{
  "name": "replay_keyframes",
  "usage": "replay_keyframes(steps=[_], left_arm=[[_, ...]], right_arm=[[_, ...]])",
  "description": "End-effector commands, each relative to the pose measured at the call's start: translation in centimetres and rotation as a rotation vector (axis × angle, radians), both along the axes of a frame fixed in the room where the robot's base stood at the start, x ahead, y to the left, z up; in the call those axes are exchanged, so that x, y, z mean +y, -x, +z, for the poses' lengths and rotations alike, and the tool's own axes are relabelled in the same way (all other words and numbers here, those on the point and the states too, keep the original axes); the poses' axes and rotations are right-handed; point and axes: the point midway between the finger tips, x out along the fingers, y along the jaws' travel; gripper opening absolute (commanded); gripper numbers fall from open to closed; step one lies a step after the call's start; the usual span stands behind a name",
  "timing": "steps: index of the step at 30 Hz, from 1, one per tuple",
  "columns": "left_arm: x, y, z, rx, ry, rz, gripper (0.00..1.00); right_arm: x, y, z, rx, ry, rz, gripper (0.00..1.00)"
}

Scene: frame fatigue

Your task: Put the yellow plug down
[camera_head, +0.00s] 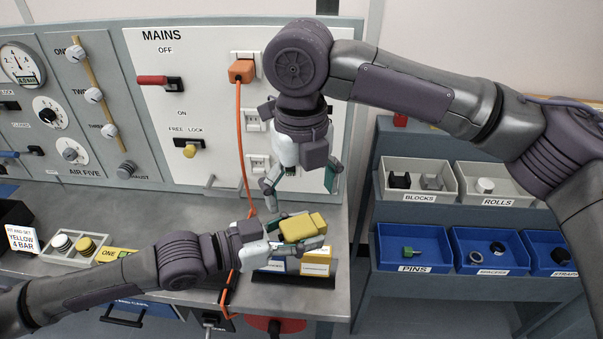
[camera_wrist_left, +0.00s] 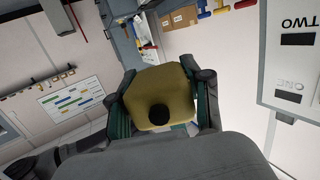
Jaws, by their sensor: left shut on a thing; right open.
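The yellow plug (camera_head: 303,226) is held in my left gripper (camera_head: 312,240), above the front part of the grey bench (camera_head: 175,208). In the left wrist view the yellow plug (camera_wrist_left: 160,92) sits between the two green-padded fingers, with a dark round spot on its near face. My left gripper (camera_wrist_left: 160,110) is shut on it. My right gripper (camera_head: 300,185) is open and empty, just above and behind the plug, in front of the MAINS panel (camera_head: 200,120).
An orange plug (camera_head: 241,71) sits in the top socket, and its orange cable (camera_head: 239,140) hangs down behind the grippers. A card holder (camera_head: 292,279) stands at the bench front below the plug. Blue bins (camera_head: 412,237) and grey bins (camera_head: 417,166) fill the shelf at right.

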Motion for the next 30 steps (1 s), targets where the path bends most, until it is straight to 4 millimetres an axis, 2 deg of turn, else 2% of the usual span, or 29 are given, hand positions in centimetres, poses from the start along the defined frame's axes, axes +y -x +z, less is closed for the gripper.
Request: replay_keyframes(steps=[6,12,18,26,30], left_arm=[[0.0,0.0,0.0,0.0,0.001,0.0,0.07],[0.0,0.0,0.0,0.0,0.001,0.0,0.07],[0.0,0.0,0.0,0.0,0.001,0.0,0.07],[0.0,0.0,0.0,0.0,0.001,0.0,0.07],[0.0,0.0,0.0,0.0,0.001,0.0,0.07]], right_arm=[[-0.1,0.0,-4.3,0.001,0.0,-0.003,0.9],[0.0,0.0,-7.1,0.001,-0.002,-0.003,0.9],[0.0,-0.1,-8.3,-0.001,-0.003,-0.004,0.9],[0.0,-0.1,-8.4,-0.002,-0.003,-0.004,0.9],[0.0,-0.1,-8.4,-0.001,-0.004,-0.004,0.68]])
